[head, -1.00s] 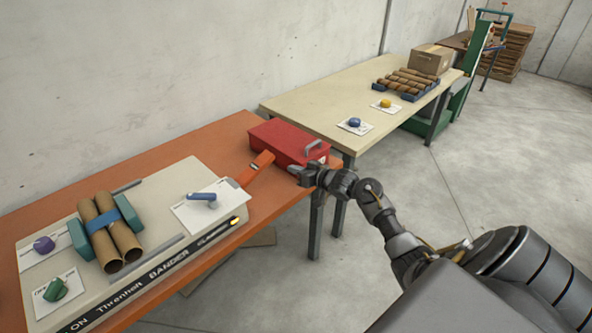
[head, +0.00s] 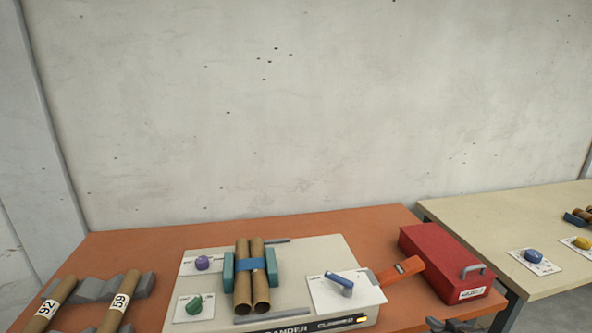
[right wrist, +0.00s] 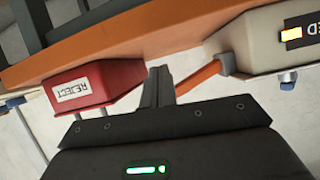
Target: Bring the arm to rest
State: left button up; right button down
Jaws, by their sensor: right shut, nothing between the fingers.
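My right gripper (head: 456,325) shows at the bottom edge of the head view, in front of the orange table's right end. In the right wrist view its fingers (right wrist: 159,84) are together with nothing between them. The red reject box (right wrist: 97,88) and the bander's orange lever (right wrist: 201,75) appear on either side of the fingers there. The bander (head: 300,255) stands on the orange table and holds two brown tubes (head: 250,285) with a blue band around them. My left gripper is not in view.
The red box (head: 440,258) sits at the right end of the orange table (head: 130,245). Tubes numbered 92 (head: 48,308) and 59 (head: 122,300) lie on grey cradles at left. A pale table (head: 480,210) stands further right. The wall is bare.

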jog(key=s+a+f+n+g+h, duration=0.1)
jog(key=s+a+f+g, duration=0.15)
jog(key=s+a, duration=0.4)
jog(key=s+a+f+g+h, duration=0.1)
jog(key=s+a+f+g, duration=0.2)
jog(key=s, duration=0.7)
jog(key=s+a+r+g, duration=0.1)
jog(key=s+a+g, duration=0.15)
jog(key=s, duration=0.65)
jog(key=s+a+g, duration=0.1)
jog(key=s+a, duration=0.3)
jog(key=s, duration=0.6)
notch_tip(320, 180, down, 24)
jog(key=g, duration=0.2)
jog(key=s+d+f+n+g, duration=0.1)
jog(key=s+d+f, duration=0.1)
jog(key=s+f, duration=1.5)
jog(key=shift+s+d+f+y, duration=0.25)
jog(key=shift+s+f+y, duration=0.05)
